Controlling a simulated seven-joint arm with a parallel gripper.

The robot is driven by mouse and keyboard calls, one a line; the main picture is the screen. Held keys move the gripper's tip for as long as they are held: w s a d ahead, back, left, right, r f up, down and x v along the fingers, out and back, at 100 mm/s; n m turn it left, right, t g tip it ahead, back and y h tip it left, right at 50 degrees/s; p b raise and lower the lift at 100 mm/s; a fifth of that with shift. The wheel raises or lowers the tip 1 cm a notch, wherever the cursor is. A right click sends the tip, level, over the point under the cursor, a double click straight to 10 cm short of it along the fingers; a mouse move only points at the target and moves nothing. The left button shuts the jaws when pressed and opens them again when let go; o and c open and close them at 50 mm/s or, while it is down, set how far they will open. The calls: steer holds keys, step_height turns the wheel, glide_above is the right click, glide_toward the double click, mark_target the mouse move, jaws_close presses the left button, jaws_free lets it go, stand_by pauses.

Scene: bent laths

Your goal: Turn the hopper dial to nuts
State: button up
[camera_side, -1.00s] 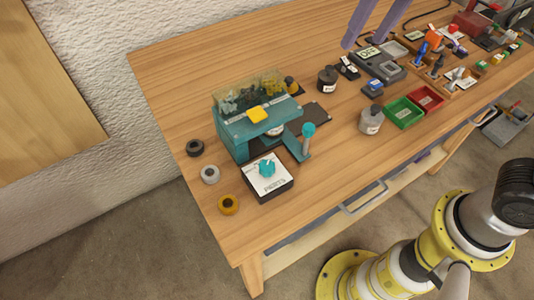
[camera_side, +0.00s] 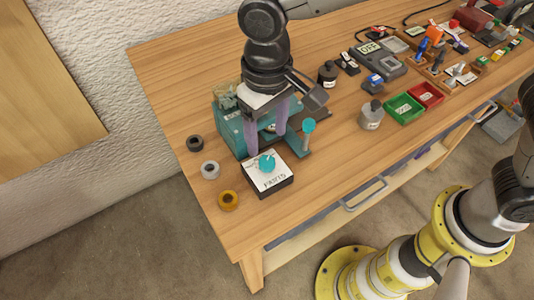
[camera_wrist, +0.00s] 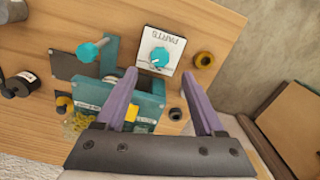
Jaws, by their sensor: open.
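A teal dial knob (camera_side: 267,163) sits on the white top of a low dark-sided box (camera_side: 282,174) at the table's front left corner. The top is lettered PARTS; the smaller marks around the knob are too small to read. In the wrist view the knob (camera_wrist: 160,56) and box (camera_wrist: 151,40) lie beyond my fingertips. My gripper (camera_side: 267,145) points down with its two purple fingers apart and empty, above the teal machine (camera_side: 228,132) and just behind the dial. In the wrist view the gripper (camera_wrist: 160,73) lines up with the knob between its fingers. The fingers look clear of the knob.
A teal-topped post (camera_side: 308,127) stands right of the dial. Dark, grey and yellow rings (camera_side: 228,200) lie along the left edge. A grey bottle (camera_side: 371,116), a green tray (camera_side: 404,109) and a red tray (camera_side: 427,94) stand farther right. The table's front edge is close to the box.

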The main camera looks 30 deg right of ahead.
mark_target(267, 161)
step_height(267, 161, down, 7)
steer(key=shift+f, duration=0.2)
stand_by(0.3)
jaws_close()
